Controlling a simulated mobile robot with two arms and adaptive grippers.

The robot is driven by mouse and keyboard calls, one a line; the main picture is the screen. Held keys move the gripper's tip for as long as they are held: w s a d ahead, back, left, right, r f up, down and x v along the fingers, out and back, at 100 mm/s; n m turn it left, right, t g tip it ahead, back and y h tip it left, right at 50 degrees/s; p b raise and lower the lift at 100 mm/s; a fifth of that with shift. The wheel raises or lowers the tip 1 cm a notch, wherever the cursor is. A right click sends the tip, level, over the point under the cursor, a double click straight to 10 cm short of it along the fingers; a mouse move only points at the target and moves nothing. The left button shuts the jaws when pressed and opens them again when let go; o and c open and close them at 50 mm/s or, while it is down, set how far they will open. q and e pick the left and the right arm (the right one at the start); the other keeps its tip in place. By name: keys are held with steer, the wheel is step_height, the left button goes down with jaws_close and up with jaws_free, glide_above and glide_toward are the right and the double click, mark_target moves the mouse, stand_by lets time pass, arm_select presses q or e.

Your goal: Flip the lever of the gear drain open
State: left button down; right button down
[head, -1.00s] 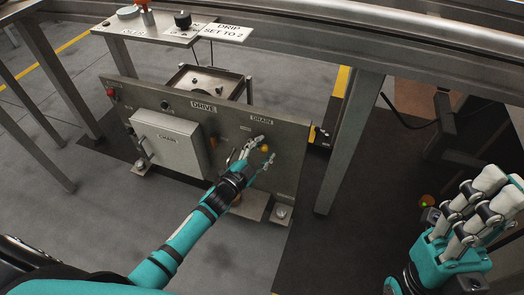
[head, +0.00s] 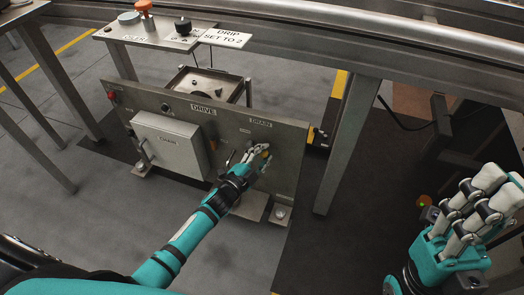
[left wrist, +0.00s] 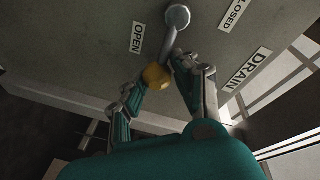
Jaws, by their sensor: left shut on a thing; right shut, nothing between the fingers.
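The drain lever is a metal bar on a round pivot with a yellow knob (head: 265,154), mounted below the DRAIN label (head: 260,122) on the grey panel. The left wrist view shows the lever bar (left wrist: 170,42) running from its pivot to the yellow knob (left wrist: 157,77), with the OPEN label (left wrist: 137,37) at left and the CLOSED label (left wrist: 234,14) at upper right. My left gripper (head: 259,157) is shut on the lever at the knob, its fingers on either side in the left wrist view (left wrist: 165,88). My right gripper (head: 487,195) is shut and empty at far right.
The grey panel (head: 285,165) also carries a white box (head: 168,145), a DRIVE label (head: 203,109) and a red knob (head: 112,95). Above it is a shelf with knobs and a DRIP SET TO 2 sign (head: 224,38). A table leg (head: 346,150) stands right of the panel.

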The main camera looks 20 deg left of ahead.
arm_select(q)
steer(key=c, duration=1.1)
jaws_free()
steer(key=shift+s+a+f, duration=0.1)
steer(key=shift+a+f, duration=0.1)
steer(key=shift+f, duration=0.3)
steer(key=shift+o, duration=0.4)
steer(key=shift+r, duration=0.1)
steer(key=v, duration=1.2)
steer(key=shift+d+r, duration=0.1)
